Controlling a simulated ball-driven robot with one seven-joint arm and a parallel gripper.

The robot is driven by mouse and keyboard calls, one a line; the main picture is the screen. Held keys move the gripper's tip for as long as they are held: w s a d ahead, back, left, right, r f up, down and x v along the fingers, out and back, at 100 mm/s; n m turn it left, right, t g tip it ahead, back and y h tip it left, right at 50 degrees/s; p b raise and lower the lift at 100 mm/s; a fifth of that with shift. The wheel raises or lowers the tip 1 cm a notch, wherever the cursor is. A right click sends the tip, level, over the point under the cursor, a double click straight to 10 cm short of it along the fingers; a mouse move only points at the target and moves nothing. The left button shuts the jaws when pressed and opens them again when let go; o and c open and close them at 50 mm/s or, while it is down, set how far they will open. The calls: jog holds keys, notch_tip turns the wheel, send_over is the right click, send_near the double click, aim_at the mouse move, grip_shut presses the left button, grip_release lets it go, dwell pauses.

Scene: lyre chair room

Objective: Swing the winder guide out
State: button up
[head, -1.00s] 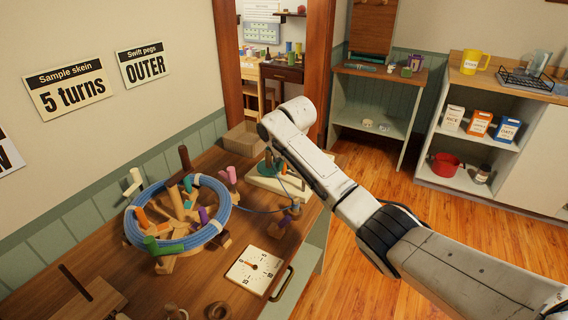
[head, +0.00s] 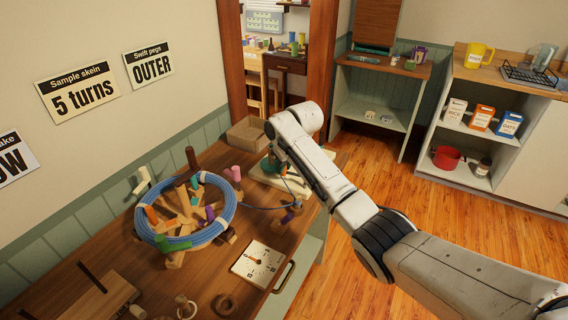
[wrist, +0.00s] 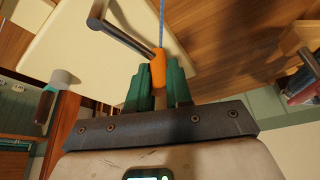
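The winder's cream base (head: 266,181) stands on the bench under my arm's end in the head view. In the wrist view its pale board (wrist: 62,38) carries a dark metal rod. The rod runs to an orange tip (wrist: 157,70), which I take for the winder guide. A blue strand runs away from this tip. My gripper (wrist: 158,80) has its green fingers close on both sides of the orange tip, which fills the gap between them. In the head view my arm hides most of the gripper and guide.
A swift with pegs holds a ring of blue yarn (head: 226,220) on the bench, left of the winder. A white dial card (head: 257,263) lies in front. An open box (head: 247,134) stands behind. Wooden floor lies clear to the right.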

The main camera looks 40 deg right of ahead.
jog(key=o, duration=0.4)
jog(key=shift+o, duration=0.2)
jog(key=v, duration=1)
jog(key=shift+s+r, duration=0.2)
jog(key=shift+r, duration=0.1)
jog(key=shift+s, duration=0.1)
